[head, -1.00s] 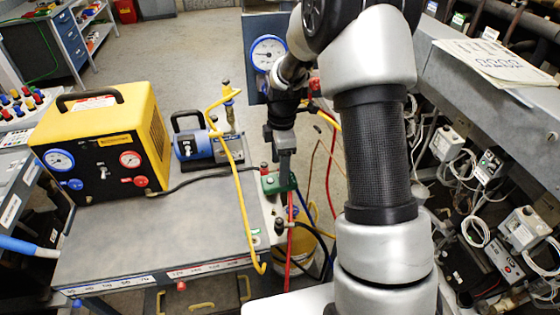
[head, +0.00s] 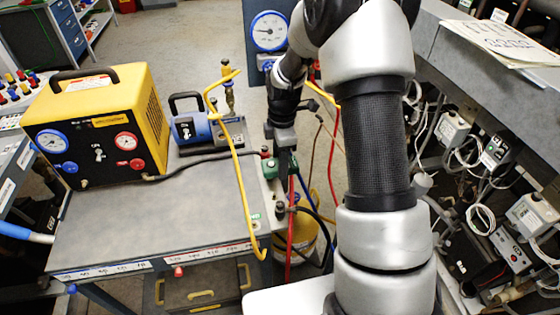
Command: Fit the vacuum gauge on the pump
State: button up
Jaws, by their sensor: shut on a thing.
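The pump (head: 190,129) is blue with a black carry handle and stands at the back of the cart top. A brass fitting (head: 229,96) rises at its right end, with a yellow hose beside it. My gripper (head: 283,170) points down at the cart's right edge, right of the pump and apart from it. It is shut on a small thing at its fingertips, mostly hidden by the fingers.
A yellow recovery unit (head: 100,125) with two gauges fills the cart's left. The cart top (head: 165,215) is clear in front. A large blue-rimmed dial (head: 269,31) stands behind my arm. Red, blue and yellow hoses hang near a yellow cylinder (head: 302,245). A cluttered rack lies right.

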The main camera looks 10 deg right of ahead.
jog(key=shift+r, duration=0.2)
jog(key=shift+r+p, duration=1.15)
jog(key=shift+r, duration=0.3)
